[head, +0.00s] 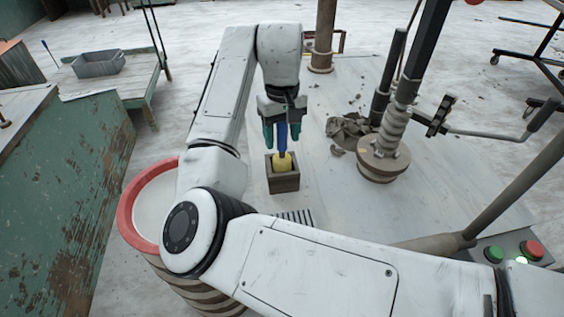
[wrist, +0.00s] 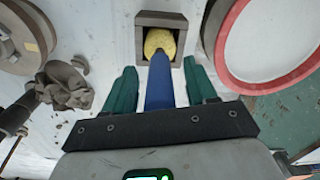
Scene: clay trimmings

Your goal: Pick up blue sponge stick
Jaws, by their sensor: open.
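The blue sponge stick has a blue handle (head: 282,133) and a yellow sponge end (head: 282,163). It stands sponge-down in a small square wooden holder (head: 284,183) on the pale tabletop. In the wrist view, the handle (wrist: 159,85) runs up the middle to the sponge (wrist: 158,42) inside the holder (wrist: 160,18). My gripper (head: 281,138) is above the holder, its two teal fingers apart, one on each side of the handle. In the wrist view, my gripper (wrist: 160,75) shows a gap between each finger and the handle.
A red-rimmed bucket (head: 131,215) is left of the holder. Grey clay trimmings (head: 348,128) and a round wheel-like base (head: 382,165) with a dark post lie to the right. A striped piece (head: 294,217) lies in front. A grey tray (head: 98,66) sits at the back left.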

